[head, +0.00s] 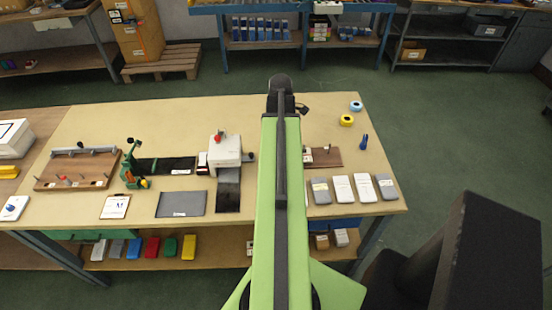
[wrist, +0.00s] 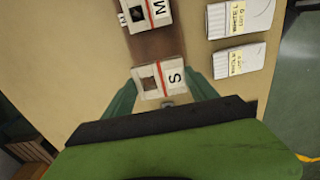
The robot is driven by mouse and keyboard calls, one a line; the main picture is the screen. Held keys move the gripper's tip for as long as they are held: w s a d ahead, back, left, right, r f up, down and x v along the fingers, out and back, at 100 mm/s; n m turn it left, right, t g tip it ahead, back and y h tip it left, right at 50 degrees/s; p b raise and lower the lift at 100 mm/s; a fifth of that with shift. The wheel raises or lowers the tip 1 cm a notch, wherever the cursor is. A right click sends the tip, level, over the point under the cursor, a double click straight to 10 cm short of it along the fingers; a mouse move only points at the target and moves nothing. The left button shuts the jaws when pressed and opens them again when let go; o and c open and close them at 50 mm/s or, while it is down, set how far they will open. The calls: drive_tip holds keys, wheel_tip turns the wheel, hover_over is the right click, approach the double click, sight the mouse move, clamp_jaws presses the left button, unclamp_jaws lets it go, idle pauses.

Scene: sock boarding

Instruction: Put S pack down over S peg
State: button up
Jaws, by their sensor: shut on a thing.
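The S pack (wrist: 174,79), white with a black S, a red line and a brown square, is between the green fingers of my gripper (wrist: 162,83) in the wrist view. My gripper is shut on it. The pack overlaps the near end of a brown board (wrist: 150,47). I cannot tell whether it touches the board or is above it. The S peg is not clearly seen; a small grey piece (wrist: 167,104) shows just below the pack. In the head view my arm hides the gripper and the pack; part of the brown board (head: 326,158) shows to the right.
A white M pack (wrist: 157,12) sits farther along the board. White labelled packs (wrist: 232,62) lie to the right, in a row with grey ones (head: 385,187) in the head view. Yellow (head: 347,120) and blue (head: 355,106) rings lie at the back right. A white machine (head: 227,150) stands left of my arm.

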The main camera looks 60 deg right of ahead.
drive_tip(key=shift+w+a+f+b, duration=0.1)
drive_tip(key=shift+f+b, duration=1.2)
drive_tip(key=shift+f, duration=0.45)
drive_tip(key=shift+w+a+f+b, duration=0.1)
drive_tip(key=shift+f+b, duration=1.2)
drive_tip(key=shift+f, duration=0.4)
drive_tip(key=o, duration=1.3)
drive_tip(key=shift+r, duration=0.1)
drive_tip(key=shift+o, duration=0.2)
drive_tip(key=shift+r, duration=0.1)
wheel_tip(320, 180, up, 12)
drive_tip(key=p, duration=1.2)
drive_tip(key=shift+r+p, duration=0.2)
drive_tip(key=shift+p, duration=0.2)
drive_tip(key=shift+f, duration=0.1)
drive_tip(key=shift+s+d, duration=0.1)
